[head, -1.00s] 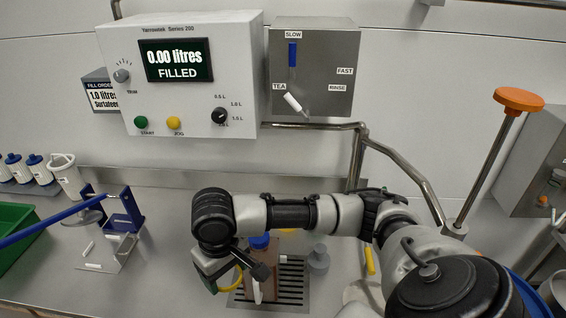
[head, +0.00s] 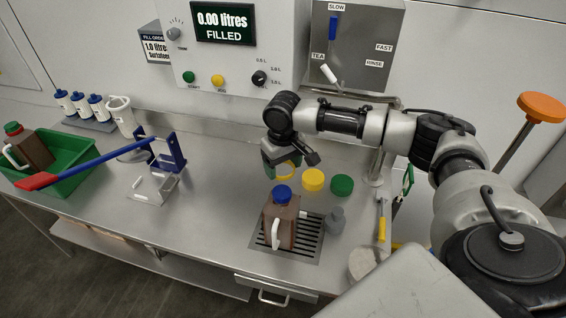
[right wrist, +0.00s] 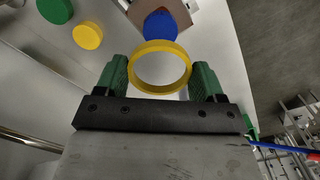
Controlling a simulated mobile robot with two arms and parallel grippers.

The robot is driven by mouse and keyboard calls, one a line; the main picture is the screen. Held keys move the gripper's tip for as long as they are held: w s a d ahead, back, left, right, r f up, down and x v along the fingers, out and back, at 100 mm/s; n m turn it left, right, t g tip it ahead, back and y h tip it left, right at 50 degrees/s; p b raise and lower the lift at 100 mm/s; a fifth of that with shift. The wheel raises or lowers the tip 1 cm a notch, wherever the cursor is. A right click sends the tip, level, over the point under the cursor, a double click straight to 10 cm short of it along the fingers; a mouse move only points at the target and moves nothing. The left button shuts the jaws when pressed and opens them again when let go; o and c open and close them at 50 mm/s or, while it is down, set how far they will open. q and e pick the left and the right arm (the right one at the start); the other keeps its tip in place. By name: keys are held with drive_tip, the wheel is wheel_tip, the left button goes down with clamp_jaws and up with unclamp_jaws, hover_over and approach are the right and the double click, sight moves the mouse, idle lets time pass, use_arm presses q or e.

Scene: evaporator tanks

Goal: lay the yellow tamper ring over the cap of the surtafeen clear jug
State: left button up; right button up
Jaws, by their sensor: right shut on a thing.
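A brown jug with a white handle (head: 278,228) stands upright on the drain grate, with a blue cap (head: 282,193) on top. No name can be read on it. The yellow tamper ring (right wrist: 160,87) is held between the green fingers of my right gripper (right wrist: 160,76). In the head view, my right gripper (head: 284,166) holds the ring just beyond and apparently above the cap, not around it. In the right wrist view the blue cap (right wrist: 160,24) shows past the ring's far edge. The gap between them cannot be judged exactly. My left gripper is out of view.
A yellow cap (head: 313,179), a green cap (head: 343,185) and a grey weight-like object (head: 336,220) stand near the jug. A green crate (head: 75,168) holds another brown jug (head: 30,150). A blue lever with red end (head: 95,163) extends across the left.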

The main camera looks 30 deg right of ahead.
sight(283, 193)
wheel_tip(283, 193, down, 3)
drive_tip(key=shift+f, duration=0.9)
idle(0.3)
drive_tip(key=shift+p, duration=0.45)
idle(0.6)
drive_tip(key=shift+r+p, duration=0.1)
drive_tip(key=shift+p, duration=0.45)
drive_tip(key=shift+f, duration=0.25)
drive_tip(key=shift+f+b, duration=0.55)
drive_tip(key=shift+f, duration=1.3)
